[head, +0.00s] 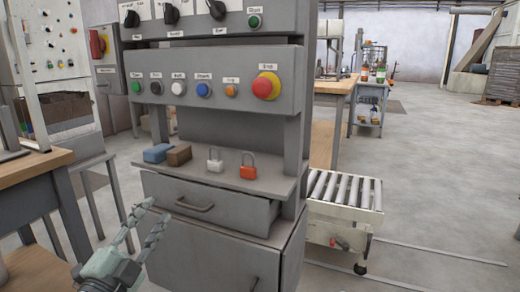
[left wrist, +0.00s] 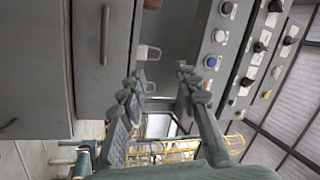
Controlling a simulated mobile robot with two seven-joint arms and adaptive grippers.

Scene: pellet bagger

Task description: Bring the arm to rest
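My left gripper (head: 156,212) is in the lower left of the head view, in front of the grey machine's drawer (head: 210,205). Its two fingers are spread apart with nothing between them. In the left wrist view the open fingers (left wrist: 160,75) point towards the machine front, which looks turned sideways. I cannot tell the exact gap between the fingertips and the machine, but no contact shows. My right gripper is in neither view.
The machine's shelf holds a blue block (head: 157,153), a brown block (head: 179,155), a white padlock (head: 215,165) and a red padlock (head: 248,172). The drawer below stands slightly out. A wooden-topped table (head: 35,168) is at left. A roller conveyor (head: 345,193) stands at right, with open floor beyond.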

